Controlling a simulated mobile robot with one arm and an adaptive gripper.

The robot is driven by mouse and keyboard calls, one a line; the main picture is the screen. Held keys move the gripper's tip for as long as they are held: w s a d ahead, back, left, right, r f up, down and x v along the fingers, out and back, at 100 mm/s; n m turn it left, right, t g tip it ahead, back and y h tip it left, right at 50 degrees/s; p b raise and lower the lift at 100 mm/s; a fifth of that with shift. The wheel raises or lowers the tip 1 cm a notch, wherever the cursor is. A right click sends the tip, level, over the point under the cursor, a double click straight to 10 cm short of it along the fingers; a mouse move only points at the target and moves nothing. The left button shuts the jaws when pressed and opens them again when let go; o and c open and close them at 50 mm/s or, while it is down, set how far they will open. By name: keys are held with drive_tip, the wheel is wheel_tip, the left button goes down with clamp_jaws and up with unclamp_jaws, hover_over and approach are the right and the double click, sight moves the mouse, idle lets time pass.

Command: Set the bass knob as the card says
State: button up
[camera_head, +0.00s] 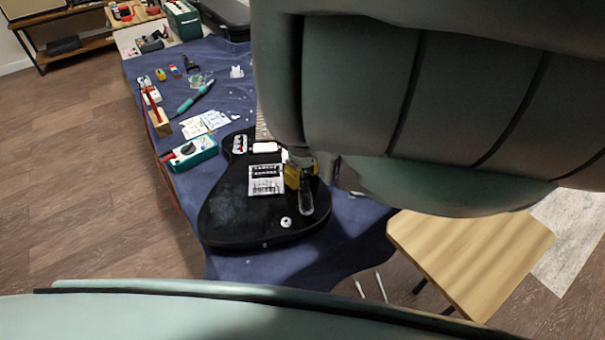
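A black electric guitar or bass body (228,208) lies on a blue cloth (225,68) on the bench. A small white knob (286,221) shows near the body's lower edge; I cannot read its setting or tell whether it is the bass knob. My gripper (306,200), with yellow and dark parts, is over the right side of the body, just right of and above the white knob. Its fingers are too small and overlapped to tell open from shut. White printed cards (205,123) lie beyond the body; their text is unreadable. My arm hides the neck and the right of the bench.
A teal meter (193,152) lies left of the body, close to it. A teal-handled tool (195,98) and small parts lie farther back. A wooden stool (470,250) stands at the right front. Open wooden floor (80,190) is at the left.

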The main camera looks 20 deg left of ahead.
clamp_jaws()
drive_tip(key=shift+m, duration=0.3)
